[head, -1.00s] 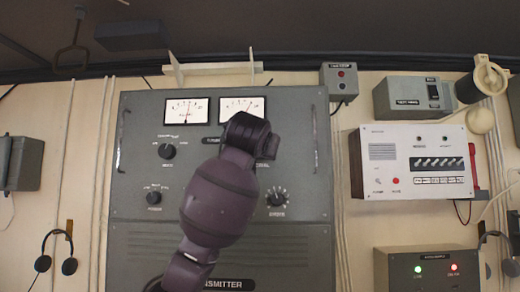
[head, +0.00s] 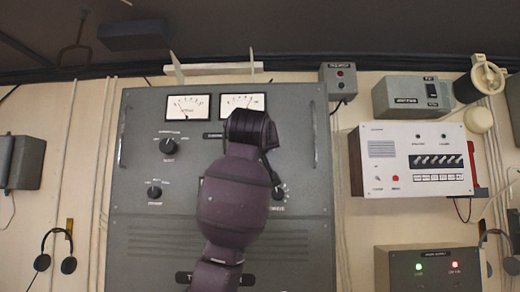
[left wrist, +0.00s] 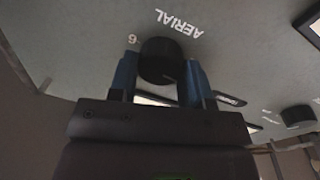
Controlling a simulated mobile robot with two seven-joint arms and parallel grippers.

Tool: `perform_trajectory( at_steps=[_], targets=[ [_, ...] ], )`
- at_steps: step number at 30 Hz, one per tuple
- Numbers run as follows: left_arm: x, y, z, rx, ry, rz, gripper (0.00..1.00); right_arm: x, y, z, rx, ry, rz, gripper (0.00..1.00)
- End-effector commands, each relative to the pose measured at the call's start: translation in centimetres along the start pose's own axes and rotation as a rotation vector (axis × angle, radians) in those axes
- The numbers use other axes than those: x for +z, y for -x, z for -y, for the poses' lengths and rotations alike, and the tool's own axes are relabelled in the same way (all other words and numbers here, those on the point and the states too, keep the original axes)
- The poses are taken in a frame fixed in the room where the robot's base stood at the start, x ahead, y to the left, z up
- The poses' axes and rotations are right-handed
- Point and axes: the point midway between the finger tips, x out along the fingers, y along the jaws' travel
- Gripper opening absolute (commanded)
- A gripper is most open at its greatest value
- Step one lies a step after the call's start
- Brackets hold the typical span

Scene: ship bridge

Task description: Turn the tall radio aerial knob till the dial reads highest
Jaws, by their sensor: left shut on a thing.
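The tall grey transmitter cabinet (head: 140,215) stands in front of me in the head view. Its aerial knob is hidden there behind my left arm. In the left wrist view the black round knob (left wrist: 160,55) sits below the white AERIAL lettering. My left gripper (left wrist: 160,82) is shut on it, one blue finger on each side. At the cabinet's top are two white dials, the left dial (head: 188,107) and the right dial (head: 243,102). The left dial's needle leans left. The right dial is partly covered by my arm. My right gripper is not in view.
Other cabinet knobs are an upper left knob (head: 168,146), a lower left knob (head: 154,192) and a right knob (head: 278,193) close beside my arm. A white panel (head: 415,158) and a grey box with green and red lamps (head: 430,268) are at the right.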

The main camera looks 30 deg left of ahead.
Motion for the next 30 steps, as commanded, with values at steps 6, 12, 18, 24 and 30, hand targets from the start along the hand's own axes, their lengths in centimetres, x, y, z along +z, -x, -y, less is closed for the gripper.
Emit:
perform_trajectory(
  at_steps=[6, 12, 18, 24, 30],
  targets=[
    [0.1, 0.0, -0.1, 0.000, 0.145, -0.010, 0.21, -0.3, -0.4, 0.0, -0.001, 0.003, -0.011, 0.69],
    [0.1, 0.0, 0.0, -0.003, 0.229, -0.018, 0.21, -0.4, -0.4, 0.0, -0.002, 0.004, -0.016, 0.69],
    [0.1, 0.0, 0.0, -0.003, 0.267, -0.021, 0.21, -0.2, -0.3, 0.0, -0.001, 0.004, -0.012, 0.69],
    [0.0, 0.0, 0.0, -0.004, 0.274, -0.023, 0.21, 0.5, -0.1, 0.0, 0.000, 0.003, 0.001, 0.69],
    [0.0, 0.0, 0.0, -0.004, 0.274, -0.023, 0.21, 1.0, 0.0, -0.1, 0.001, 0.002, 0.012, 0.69]
  ],
)
